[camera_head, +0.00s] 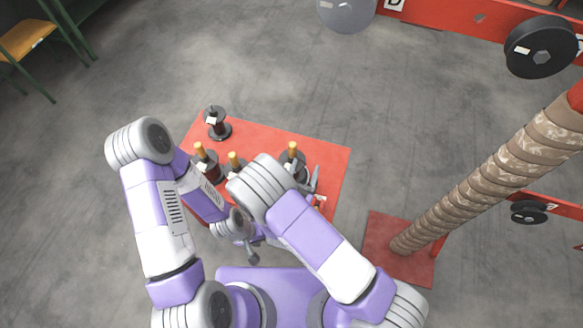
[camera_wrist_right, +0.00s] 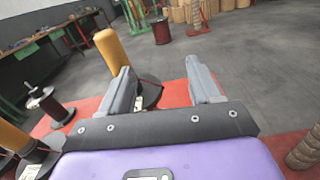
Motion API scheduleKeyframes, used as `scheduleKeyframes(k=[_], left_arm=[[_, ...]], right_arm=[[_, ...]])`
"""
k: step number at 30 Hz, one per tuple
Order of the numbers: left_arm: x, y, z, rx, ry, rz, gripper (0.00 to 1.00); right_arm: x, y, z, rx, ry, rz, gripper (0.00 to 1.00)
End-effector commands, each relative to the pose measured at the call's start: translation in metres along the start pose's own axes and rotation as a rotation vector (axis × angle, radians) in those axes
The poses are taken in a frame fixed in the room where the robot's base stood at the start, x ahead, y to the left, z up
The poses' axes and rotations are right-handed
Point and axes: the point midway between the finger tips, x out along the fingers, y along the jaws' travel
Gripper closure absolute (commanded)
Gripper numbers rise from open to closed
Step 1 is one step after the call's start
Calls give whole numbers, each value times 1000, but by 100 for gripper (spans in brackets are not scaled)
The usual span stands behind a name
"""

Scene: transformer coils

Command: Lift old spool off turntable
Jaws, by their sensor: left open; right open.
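Several dark spools stand on a red platform (camera_head: 325,158). Three have yellow-orange posts: the left one (camera_head: 212,170), the middle one (camera_head: 235,168) and the right one (camera_head: 291,160). A black spool without a yellow post (camera_head: 217,124) stands at the back left. I cannot tell which is the old spool or make out the turntable. My right gripper (camera_head: 306,174) is open beside the right spool; in the right wrist view its open fingers (camera_wrist_right: 158,68) have the yellow post (camera_wrist_right: 111,46) behind the left finger, nothing between them. My left gripper (camera_head: 250,248) is low in front, open, partly hidden.
A tall brown wrapped column (camera_head: 490,165) rises from a red base (camera_head: 385,262) at right. A red beam (camera_head: 455,18) with dark discs (camera_head: 541,46) crosses the upper right. A wooden-topped bench (camera_head: 24,38) stands at the far left. Grey floor behind the platform is clear.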

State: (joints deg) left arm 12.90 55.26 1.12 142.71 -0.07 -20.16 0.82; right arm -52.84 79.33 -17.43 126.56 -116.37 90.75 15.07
Motion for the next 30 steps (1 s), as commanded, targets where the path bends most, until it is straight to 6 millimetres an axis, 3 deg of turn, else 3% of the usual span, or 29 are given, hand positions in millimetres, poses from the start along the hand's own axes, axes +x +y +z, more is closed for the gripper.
scheduleKeyframes(k=[3, 8, 24, 30], left_arm=[[6, -2, 0, 0, 0, 0, 57], [8, -3, 0, 0, 0, 0, 57], [18, -7, -1, 1, 0, 0, 57], [18, -7, -1, 1, 0, 0, 57]], right_arm=[[-14, 20, -18, -54, -4, 152, 37], [-16, 31, -26, -74, -3, 228, 37], [48, 46, -26, -74, -2, 228, 37], [53, 47, -26, -76, 0, 229, 37]])
